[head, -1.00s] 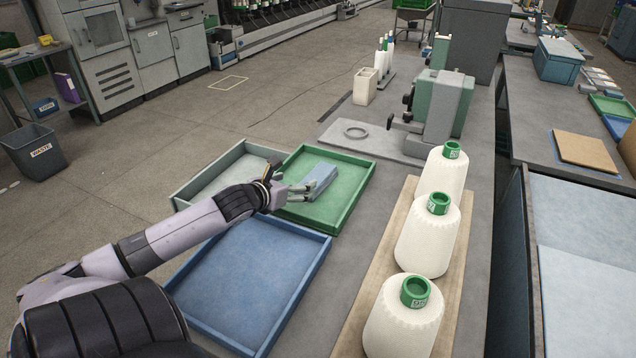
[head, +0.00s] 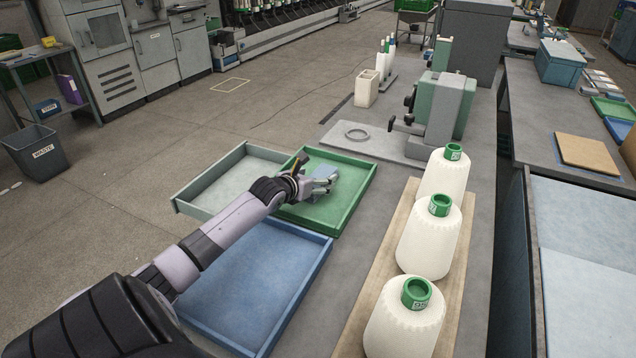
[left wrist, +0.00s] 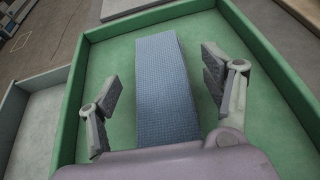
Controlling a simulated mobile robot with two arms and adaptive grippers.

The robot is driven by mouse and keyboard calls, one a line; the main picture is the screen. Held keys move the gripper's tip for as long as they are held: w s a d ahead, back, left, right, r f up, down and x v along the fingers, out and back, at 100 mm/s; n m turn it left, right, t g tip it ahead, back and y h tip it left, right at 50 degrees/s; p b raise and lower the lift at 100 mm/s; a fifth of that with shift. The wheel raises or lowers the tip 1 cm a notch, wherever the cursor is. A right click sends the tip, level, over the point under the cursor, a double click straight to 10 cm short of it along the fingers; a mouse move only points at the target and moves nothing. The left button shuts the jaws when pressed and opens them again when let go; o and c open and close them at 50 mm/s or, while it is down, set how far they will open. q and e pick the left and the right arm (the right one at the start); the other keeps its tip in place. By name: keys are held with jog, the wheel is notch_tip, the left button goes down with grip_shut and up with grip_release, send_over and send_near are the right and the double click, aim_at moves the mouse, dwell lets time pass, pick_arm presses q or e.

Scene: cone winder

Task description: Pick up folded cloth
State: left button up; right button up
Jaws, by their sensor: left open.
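The folded cloth (left wrist: 165,85) is a blue woven strip lying in the green tray (left wrist: 75,105). In the left wrist view it lies lengthwise between the two fingers of my left gripper (left wrist: 162,95), with clear gaps on both sides. The gripper is open and its near part hides the cloth's near end. In the head view my left gripper (head: 325,181) is over the green tray (head: 350,208) and hides much of the cloth (head: 322,171). My right gripper is not in view.
A grey tray (head: 205,181) and a blue tray (head: 205,320) adjoin the green one. Several white yarn cones with green tops, such as the middle one (head: 428,240), stand on a board at right. A green and grey machine (head: 440,108) stands behind on the bench.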

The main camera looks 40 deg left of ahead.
pick_arm(q)
jog(key=shift+x, duration=1.3)
jog(key=c, duration=1.2)
